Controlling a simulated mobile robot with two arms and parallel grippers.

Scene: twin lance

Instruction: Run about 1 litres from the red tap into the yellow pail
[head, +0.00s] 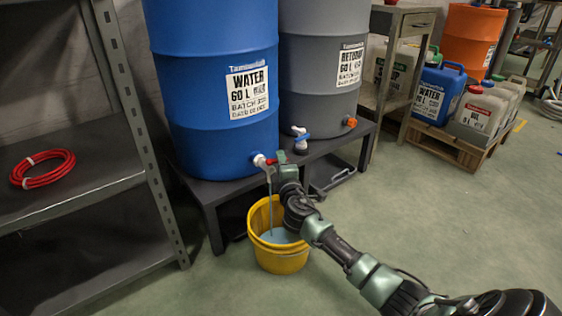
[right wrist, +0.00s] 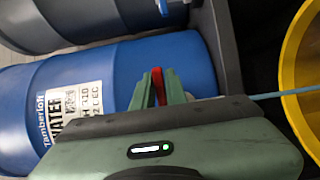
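The red tap (head: 270,161) sits on a white spout low on the blue water drum (head: 215,130). A thin stream of water (head: 270,205) falls from it into the yellow pail (head: 280,262). The pail stands upright on the floor in front of the drum stand, with some pale blue water (head: 279,236) inside. My right gripper (head: 279,158) is at the tap. In the right wrist view the red handle (right wrist: 158,86) is between its two green fingers (right wrist: 159,92), which are closed on it. The stream and the pail (right wrist: 302,75) also show there. My left gripper is not in view.
A grey drum (head: 318,90) with blue and orange fittings stands beside the blue drum on a dark stand (head: 340,150). A metal shelf (head: 75,185) with a coiled red hose (head: 42,169) is at left. Jugs stand on a pallet (head: 445,148) at back right. The floor at right is clear.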

